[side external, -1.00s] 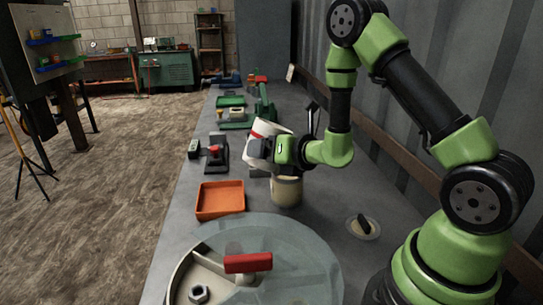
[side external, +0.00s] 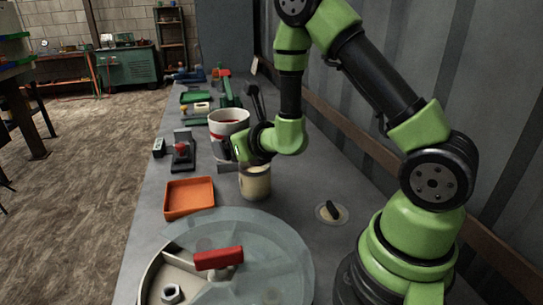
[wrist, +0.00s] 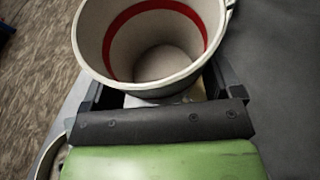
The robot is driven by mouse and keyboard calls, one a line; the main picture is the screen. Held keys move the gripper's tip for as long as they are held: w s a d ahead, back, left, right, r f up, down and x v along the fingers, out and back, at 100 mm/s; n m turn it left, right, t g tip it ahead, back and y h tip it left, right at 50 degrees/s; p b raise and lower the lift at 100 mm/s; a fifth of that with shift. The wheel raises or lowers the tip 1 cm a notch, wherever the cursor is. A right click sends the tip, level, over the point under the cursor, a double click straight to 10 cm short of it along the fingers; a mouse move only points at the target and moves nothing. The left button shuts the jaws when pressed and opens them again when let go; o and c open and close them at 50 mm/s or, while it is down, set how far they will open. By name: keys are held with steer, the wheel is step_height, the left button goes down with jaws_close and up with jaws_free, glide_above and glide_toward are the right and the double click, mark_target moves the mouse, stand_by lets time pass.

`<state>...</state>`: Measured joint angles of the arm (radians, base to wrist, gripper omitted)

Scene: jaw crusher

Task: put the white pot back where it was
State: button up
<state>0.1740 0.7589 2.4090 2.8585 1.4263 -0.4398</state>
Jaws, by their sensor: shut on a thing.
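The white pot (side external: 229,122) with a red band stands roughly upright in the side external view, at the middle of the bench. My gripper (side external: 232,148) is shut on it from the near side. In the wrist view the white pot (wrist: 92,38) fills the space between the fingers of my gripper (wrist: 158,88). Its inside looks empty, with a red stripe around the inner wall. A cream jar (side external: 255,183) stands on the bench just below and nearer than my gripper. The pot's base is partly hidden, so I cannot tell whether it touches the bench.
An orange tray (side external: 189,198) lies left of the jar. A black device with a red knob (side external: 182,150) stands left of the pot. A large round clear cover with a red handle (side external: 218,258) is in front. A small round plate (side external: 332,213) lies at right. Green equipment stands behind.

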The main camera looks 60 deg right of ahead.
steer(key=s+d+f+m+g+h, duration=0.25)
steer(key=s+d, duration=0.35)
steer(key=d, duration=0.4)
steer(key=s+d+f+m+g+h, duration=0.1)
steer(key=s+d+f+m+h, duration=0.15)
steer(key=s+d, duration=0.55)
steer(key=shift+m+h, duration=0.3)
steer(key=shift+m, duration=0.1)
steer(key=shift+w+d+f, duration=0.2)
steer(key=shift+f, duration=1.25)
steer(key=shift+w+d+f, duration=0.15)
steer(key=shift+w+f, duration=0.1)
steer(key=shift+f, duration=1.15)
steer(key=shift+w+d+f, duration=0.2)
steer(key=shift+f, duration=1.25)
steer(key=shift+f, duration=0.15)
steer(key=o, duration=0.8)
steer(key=shift+o, duration=0.2)
